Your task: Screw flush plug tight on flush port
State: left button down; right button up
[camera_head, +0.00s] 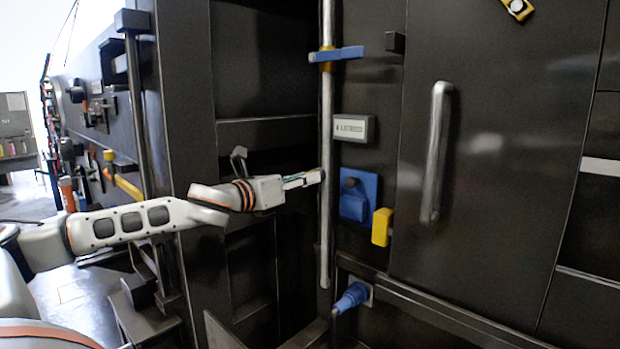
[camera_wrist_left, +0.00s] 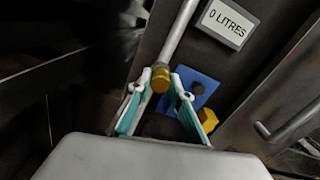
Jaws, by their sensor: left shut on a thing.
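My left gripper (camera_head: 318,176) reaches in from the left to the vertical metal pole. In the left wrist view its fingertips (camera_wrist_left: 160,80) are closed on a small mustard-yellow piece (camera_wrist_left: 160,77), which looks like the flush plug. The piece lines up with the pole in that view; I cannot tell whether they touch. It is hard to make out in the head view. A blue plate (camera_head: 364,192) with a dark round part is on the panel right of the pole; it also shows in the left wrist view (camera_wrist_left: 208,84). I cannot tell for sure which part is the flush port. My right gripper is not in view.
The pole (camera_head: 326,120) runs close to the gripper, with a blue lever (camera_head: 345,54) above. A yellow block (camera_head: 381,227) sits right of the blue plate. A blue connector (camera_head: 351,297) sticks out below. A door handle (camera_head: 436,150) is farther right.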

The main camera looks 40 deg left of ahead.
pick_arm(q)
jog(key=m, duration=0.5)
dwell(0.3)
jog(key=c, duration=1.7)
grip_release()
jog(key=shift+c, duration=0.6)
